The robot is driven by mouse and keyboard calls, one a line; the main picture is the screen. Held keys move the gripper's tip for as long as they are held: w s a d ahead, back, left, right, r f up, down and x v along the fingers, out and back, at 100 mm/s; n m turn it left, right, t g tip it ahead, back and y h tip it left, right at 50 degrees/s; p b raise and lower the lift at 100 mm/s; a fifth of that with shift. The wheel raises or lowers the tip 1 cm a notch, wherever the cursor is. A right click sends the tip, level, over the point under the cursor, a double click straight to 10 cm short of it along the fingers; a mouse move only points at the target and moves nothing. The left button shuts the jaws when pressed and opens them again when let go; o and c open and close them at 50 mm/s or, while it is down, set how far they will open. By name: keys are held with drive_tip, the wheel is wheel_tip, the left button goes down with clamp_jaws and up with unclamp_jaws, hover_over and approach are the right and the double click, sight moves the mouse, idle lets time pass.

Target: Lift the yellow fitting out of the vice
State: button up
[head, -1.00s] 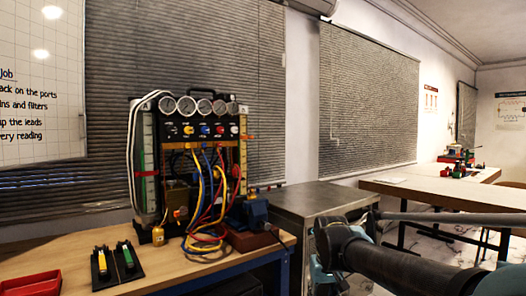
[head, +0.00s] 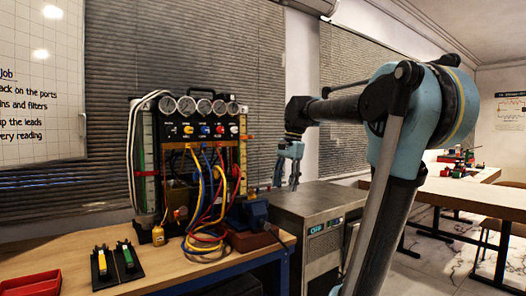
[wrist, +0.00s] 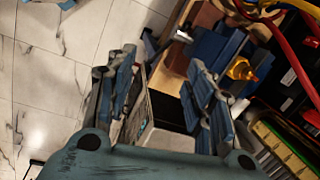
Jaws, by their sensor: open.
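The blue vice (head: 256,212) stands at the right end of the wooden bench, beside the gauge rig. It also shows in the wrist view (wrist: 214,48). The yellow fitting (wrist: 240,69) sits at the blue vice in the wrist view; I cannot make it out in the head view. My gripper (head: 287,180) hangs above and to the right of the vice, apart from it, pointing down. In the wrist view my gripper (wrist: 162,60) has its two fingers spread with nothing between them, and the fitting lies beyond the right finger.
The gauge rig (head: 204,131) with its looped yellow, red and blue hoses (head: 205,215) stands left of the vice. A grey metal cabinet (head: 318,200) is on the right. A black board with tools (head: 117,262) and a red tray (head: 31,284) lie on the bench (head: 190,268).

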sight(252, 189)
drive_tip(key=w+a+r+m+g, duration=0.1)
drive_tip(key=w+a+r+m, duration=0.4)
drive_tip(key=w+a+r, duration=0.5)
drive_tip(key=shift+y, duration=0.4)
drive_tip(key=x, duration=0.5)
drive_tip(key=d+x, duration=0.1)
drive_tip(key=x, duration=0.4)
drive_tip(key=w+x, duration=0.1)
drive_tip(key=x, duration=0.4)
drive_tip(key=shift+d+f, duration=0.2)
drive_tip(key=shift+f, duration=0.25)
clamp_jaws()
drive_tip(key=c, duration=0.5)
unclamp_jaws()
drive_tip(key=shift+c, duration=0.2)
drive_tip(key=c, duration=0.6)
drive_tip(key=shift+w+a+r, duration=0.15)
drive_tip(key=shift+w+a, duration=0.05)
drive_tip(key=shift+w, duration=0.1)
drive_tip(key=shift+r, duration=0.1)
